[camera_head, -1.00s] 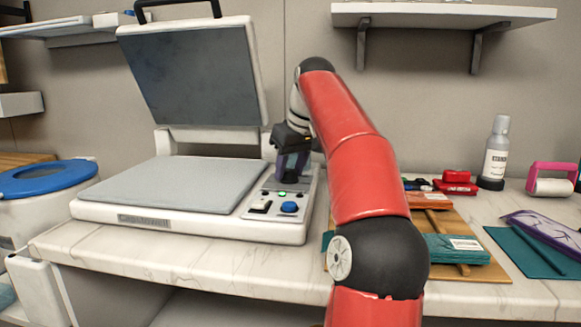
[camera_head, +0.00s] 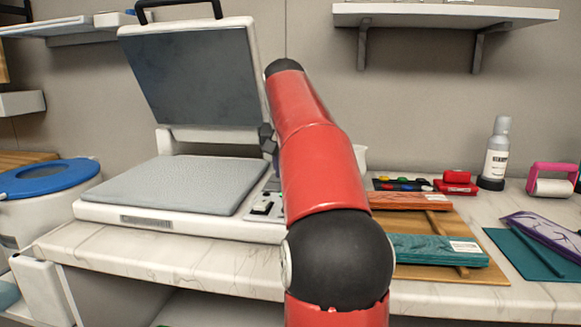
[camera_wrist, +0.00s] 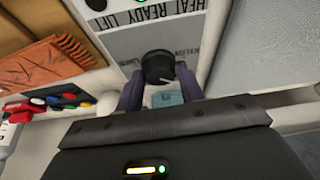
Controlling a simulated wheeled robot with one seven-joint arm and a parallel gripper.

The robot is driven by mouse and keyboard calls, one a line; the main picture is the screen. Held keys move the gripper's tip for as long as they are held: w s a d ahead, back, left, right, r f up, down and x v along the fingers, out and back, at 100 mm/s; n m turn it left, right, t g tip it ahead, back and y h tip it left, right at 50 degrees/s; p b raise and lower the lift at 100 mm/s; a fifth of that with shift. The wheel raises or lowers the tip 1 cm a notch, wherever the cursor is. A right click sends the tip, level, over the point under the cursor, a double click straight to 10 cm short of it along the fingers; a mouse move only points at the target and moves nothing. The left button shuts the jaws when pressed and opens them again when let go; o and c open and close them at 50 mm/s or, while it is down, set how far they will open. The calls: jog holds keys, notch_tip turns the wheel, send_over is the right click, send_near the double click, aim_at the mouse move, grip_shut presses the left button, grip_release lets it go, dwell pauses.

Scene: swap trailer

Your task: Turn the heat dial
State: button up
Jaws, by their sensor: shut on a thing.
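The heat dial (camera_wrist: 158,67) is a round black knob with a pale pointer line, on the grey control panel (camera_wrist: 125,44) of a white heat press. In the wrist view the purple fingers of my gripper (camera_wrist: 160,80) sit on either side of the dial, shut on it. A light blue button (camera_wrist: 168,98) shows between the fingers. In the head view the heat press (camera_head: 180,222) stands with its lid (camera_head: 195,78) raised. My red arm hides the dial, the fingers and much of the panel there; a black switch (camera_head: 262,207) still shows.
Orange (camera_head: 408,201) and teal (camera_head: 435,249) packets lie on a wooden board to the right. A blue-lidded bin (camera_head: 45,178) is at the left. A shelf (camera_head: 445,16) hangs above.

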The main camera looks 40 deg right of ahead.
jog(key=shift+w+m+g+h, duration=0.1)
jog(key=shift+m+g+h, duration=0.35)
jog(key=shift+m, duration=1.25)
jog(key=o, duration=1)
jog(key=shift+a+r, duration=0.1)
jog(key=shift+v, duration=3.8)
jog(key=shift+w, duration=0.1)
